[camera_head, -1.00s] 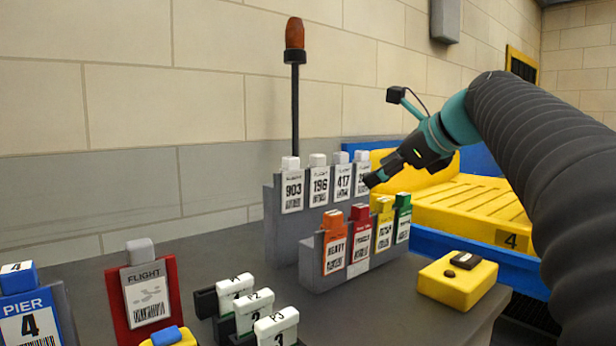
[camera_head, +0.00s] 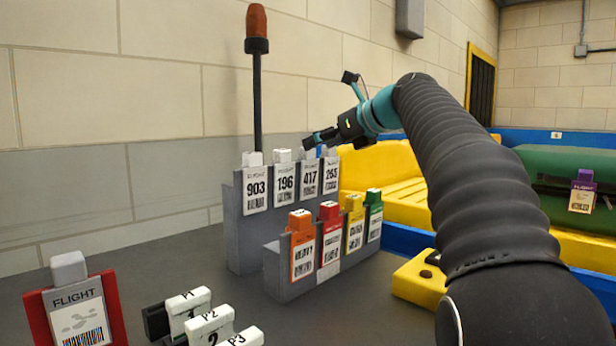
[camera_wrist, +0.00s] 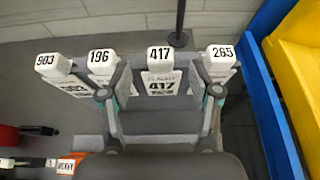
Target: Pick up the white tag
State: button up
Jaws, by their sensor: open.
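Several white flight tags stand in a row on the grey rear rack (camera_head: 240,240): 903 (camera_head: 256,190), 196 (camera_head: 285,188), 417 (camera_head: 310,177) and 265 (camera_head: 331,175). My gripper (camera_head: 310,143) is open and empty at the top of the row, near tag 417. In the wrist view, the gripper's fingers (camera_wrist: 163,78) are spread on either side of tag 417 (camera_wrist: 160,85), with tag 196 (camera_wrist: 100,62) beyond the left finger and tag 265 (camera_wrist: 220,62) beyond the right one. I cannot tell whether the fingers touch any tag.
A lower front rack holds orange (camera_head: 302,247), red (camera_head: 330,240), yellow (camera_head: 354,225) and green (camera_head: 374,215) tags. A dark pole (camera_head: 258,100) rises behind. P1, P2 (camera_head: 212,328) and P3 tags stand in front. A green suitcase (camera_head: 560,175) lies at right.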

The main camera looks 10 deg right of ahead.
aim_at(306, 173)
jog(key=shift+b+x, duration=0.35)
jog(key=shift+x, duration=2.3)
jog(key=shift+c, duration=0.2)
jog(key=shift+d, duration=0.1)
grip_shut()
